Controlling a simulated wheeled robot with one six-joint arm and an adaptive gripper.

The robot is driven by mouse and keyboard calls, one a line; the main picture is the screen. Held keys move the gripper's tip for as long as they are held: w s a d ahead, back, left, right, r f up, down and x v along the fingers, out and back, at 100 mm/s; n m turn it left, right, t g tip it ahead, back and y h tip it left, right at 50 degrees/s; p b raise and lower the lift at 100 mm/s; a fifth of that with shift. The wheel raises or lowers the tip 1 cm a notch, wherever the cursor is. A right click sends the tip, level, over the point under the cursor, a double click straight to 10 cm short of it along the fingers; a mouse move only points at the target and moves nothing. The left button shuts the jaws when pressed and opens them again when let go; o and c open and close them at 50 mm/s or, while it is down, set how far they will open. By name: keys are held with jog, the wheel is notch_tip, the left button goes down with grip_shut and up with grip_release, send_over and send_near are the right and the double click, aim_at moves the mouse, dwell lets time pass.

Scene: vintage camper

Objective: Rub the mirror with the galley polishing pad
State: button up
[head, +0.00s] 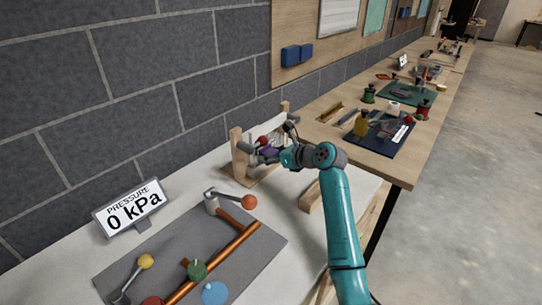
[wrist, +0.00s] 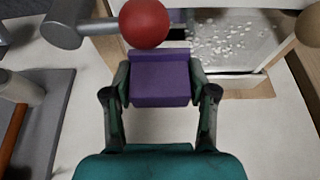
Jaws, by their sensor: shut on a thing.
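My gripper (wrist: 160,78) is shut on the purple polishing pad (wrist: 160,85), with one finger on each side of it. In the head view the pad (head: 268,153) shows small and partly covered by my gripper (head: 266,156), in front of a wooden stand. The mirror is a pale panel (wrist: 235,42) in a light wooden frame, just beyond the pad and to its right in the wrist view. White specks cover part of it. I cannot tell whether the pad touches the panel.
A red ball (wrist: 145,23) on a grey lever crosses in front of the pad's far side. A grey plate (head: 215,262) with copper pipes and coloured knobs lies at the front. A pressure sign (head: 132,208) stands at left. Another bench with tools stands beyond.

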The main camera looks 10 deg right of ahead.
aim_at(280, 139)
jog(key=shift+w+a, duration=0.4)
jog(key=shift+w, duration=0.2)
dwell(0.3)
jog(key=shift+w+d, duration=1.05)
jog(key=shift+d, duration=0.4)
jog(key=shift+w+d, duration=1.05)
jog(key=shift+d, duration=0.35)
jog(key=shift+w+d, duration=1.05)
jog(key=shift+d, duration=0.4)
jog(key=shift+a, duration=0.15)
jog(key=shift+s+a, duration=0.8)
jog(key=shift+a, duration=0.3)
jog(key=shift+s+a, duration=0.75)
jog(key=shift+a, duration=0.4)
jog(key=shift+s+a, duration=0.8)
jog(key=shift+a, duration=0.3)
jog(key=shift+s+a+r, duration=0.1)
jog(key=shift+s+a, duration=0.7)
jog(key=shift+a, duration=0.1)
jog(key=shift+r, duration=0.1)
jog(key=shift+d, duration=0.15)
